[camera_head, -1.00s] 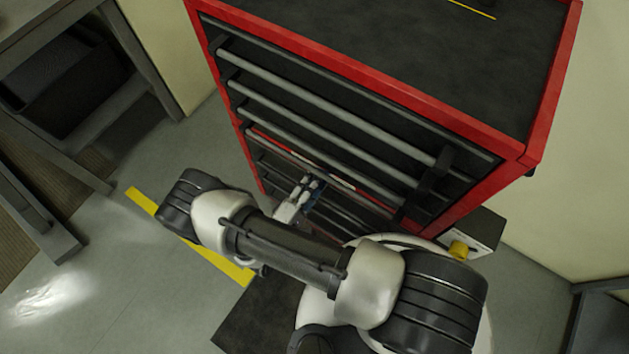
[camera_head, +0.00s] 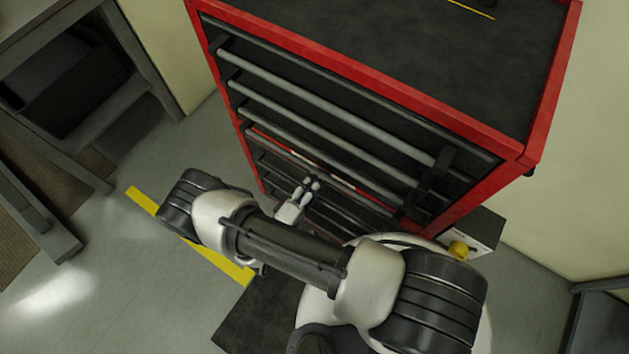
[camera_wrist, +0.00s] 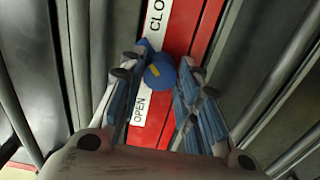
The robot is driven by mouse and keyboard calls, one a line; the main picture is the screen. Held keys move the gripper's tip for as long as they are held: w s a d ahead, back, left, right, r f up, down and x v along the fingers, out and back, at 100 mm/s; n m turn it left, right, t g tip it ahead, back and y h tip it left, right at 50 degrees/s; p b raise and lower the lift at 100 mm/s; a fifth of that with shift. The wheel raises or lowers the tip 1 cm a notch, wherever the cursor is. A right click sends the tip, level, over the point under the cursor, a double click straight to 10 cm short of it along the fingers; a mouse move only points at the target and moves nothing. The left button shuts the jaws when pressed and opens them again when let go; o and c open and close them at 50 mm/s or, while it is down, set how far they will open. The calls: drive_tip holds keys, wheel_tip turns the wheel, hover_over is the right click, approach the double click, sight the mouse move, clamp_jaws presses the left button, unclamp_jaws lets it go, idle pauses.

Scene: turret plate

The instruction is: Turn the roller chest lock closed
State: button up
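The lock is a round blue knob (camera_wrist: 160,73) with a yellow mark, set on a red strip in the wrist view. A white label (camera_wrist: 149,82) beside it reads OPEN nearer my gripper and CLO, cut off, farther away. The yellow mark faces the label, between the two words. My gripper (camera_wrist: 164,68) is open, with its blue-padded fingers on either side of the knob and a narrow gap at the right. Touching cannot be told for the left finger. In the head view my gripper (camera_head: 311,182) is at the front of the roller chest (camera_head: 365,67); the knob is hidden there.
Long grey drawer handles (camera_head: 310,85) run across the chest front, and some flank my gripper in the wrist view. A dark bench (camera_head: 75,80) stands left.

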drive_tip(key=o, duration=0.4)
drive_tip(key=v, duration=1.2)
drive_tip(key=shift+a, duration=0.1)
idle(0.4)
